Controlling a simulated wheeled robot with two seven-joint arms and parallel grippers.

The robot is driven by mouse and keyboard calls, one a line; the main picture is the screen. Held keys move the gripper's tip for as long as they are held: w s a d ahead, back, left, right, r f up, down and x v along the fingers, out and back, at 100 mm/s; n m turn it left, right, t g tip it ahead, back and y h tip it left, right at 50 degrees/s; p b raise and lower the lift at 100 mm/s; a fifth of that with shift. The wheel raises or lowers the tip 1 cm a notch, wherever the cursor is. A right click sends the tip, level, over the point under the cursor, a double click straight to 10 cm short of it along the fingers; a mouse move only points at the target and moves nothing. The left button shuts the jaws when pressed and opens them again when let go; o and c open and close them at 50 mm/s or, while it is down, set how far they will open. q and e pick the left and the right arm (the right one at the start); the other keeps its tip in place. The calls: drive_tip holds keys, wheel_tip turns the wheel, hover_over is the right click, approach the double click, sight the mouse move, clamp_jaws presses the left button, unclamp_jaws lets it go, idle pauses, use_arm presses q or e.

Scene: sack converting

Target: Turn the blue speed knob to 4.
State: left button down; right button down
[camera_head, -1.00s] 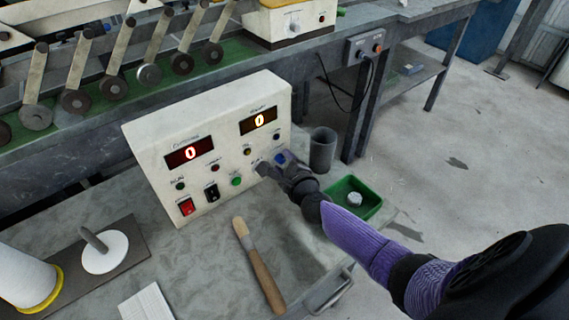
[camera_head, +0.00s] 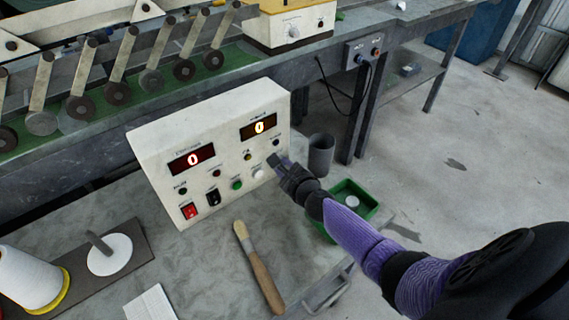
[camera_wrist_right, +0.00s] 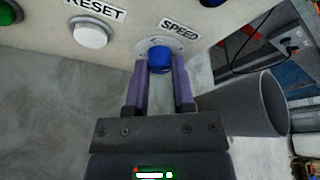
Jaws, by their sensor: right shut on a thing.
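The blue speed knob (camera_wrist_right: 159,59) sits on the lower right of the cream control box (camera_head: 215,150), under a SPEED label in the right wrist view. My right gripper (camera_wrist_right: 160,82) has its two fingers on either side of the knob and is shut on it. In the head view the right gripper (camera_head: 278,163) hides the knob. Both red displays on the box read 0. The knob's pointer and the scale numbers are too small to read. My left gripper is not in view.
A white RESET button (camera_wrist_right: 90,33) is left of the knob. A grey cup (camera_head: 321,155) stands close to the right of the gripper. A green tray (camera_head: 368,190) is behind the wrist. A brush (camera_head: 260,268) lies on the bench in front of the box.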

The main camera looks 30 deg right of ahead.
drive_tip(key=m+y+p, duration=0.1)
drive_tip(key=m, duration=0.1)
drive_tip(key=shift+r+m+g+y, duration=0.1)
drive_tip(key=shift+m+g+y, duration=0.2)
drive_tip(key=shift+m, duration=0.1)
drive_tip(key=shift+d+m+y+p, duration=0.15)
drive_tip(key=shift+m+y+p, duration=0.45)
drive_tip(key=shift+m, duration=0.6)
drive_tip(key=m+y+b, duration=0.1)
drive_tip(key=m+y, duration=0.1)
drive_tip(key=m, duration=0.1)
drive_tip(key=shift+d+f, duration=0.1)
drive_tip(key=shift+f, duration=0.1)
drive_tip(key=shift+f+m+y+b, duration=0.1)
drive_tip(key=shift+m+y+b, duration=0.5)
drive_tip(key=shift+m, duration=0.4)
drive_tip(key=shift+d+m+y+b, duration=0.1)
drive_tip(key=shift+m+y+b, duration=0.25)
drive_tip(key=shift+m+y, duration=0.45)
drive_tip(key=shift+m+t, duration=0.4)
